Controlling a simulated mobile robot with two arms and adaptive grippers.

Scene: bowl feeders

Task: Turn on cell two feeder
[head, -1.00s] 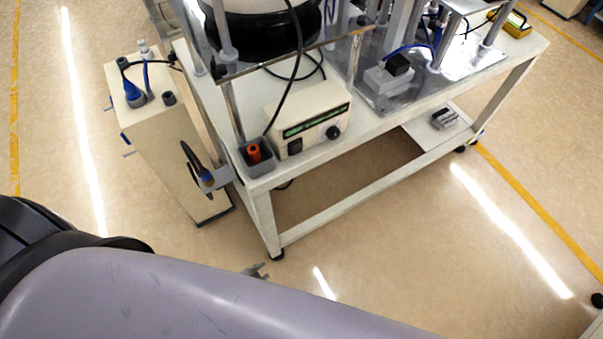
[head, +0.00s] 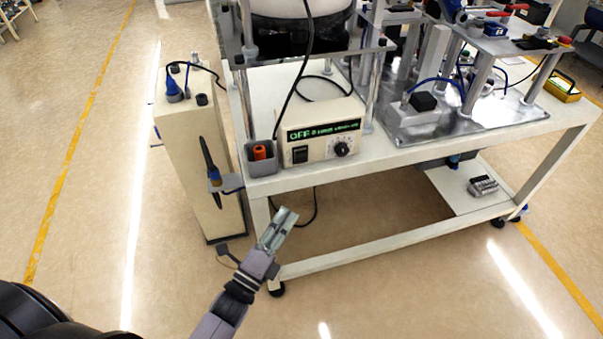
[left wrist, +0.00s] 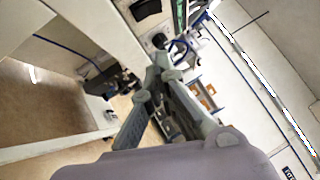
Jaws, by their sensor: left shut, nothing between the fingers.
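The feeder controller (head: 319,131) is a cream box on the front left of the white table. Its green display (head: 324,130) reads OFF, with smaller text beside it. A black rocker switch (head: 300,154) is at the lower left of its face and a black knob (head: 342,149) at the lower right. My left gripper (head: 288,216) is shut and empty, in front of and below the table edge, apart from the controller. In the left wrist view its fingers (left wrist: 160,72) meet just below the controller's knob (left wrist: 159,40). My right gripper is not in view.
A cream cabinet (head: 200,160) stands left of the table. A metal fixture plate (head: 450,120) lies to the right. The floor in front is clear.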

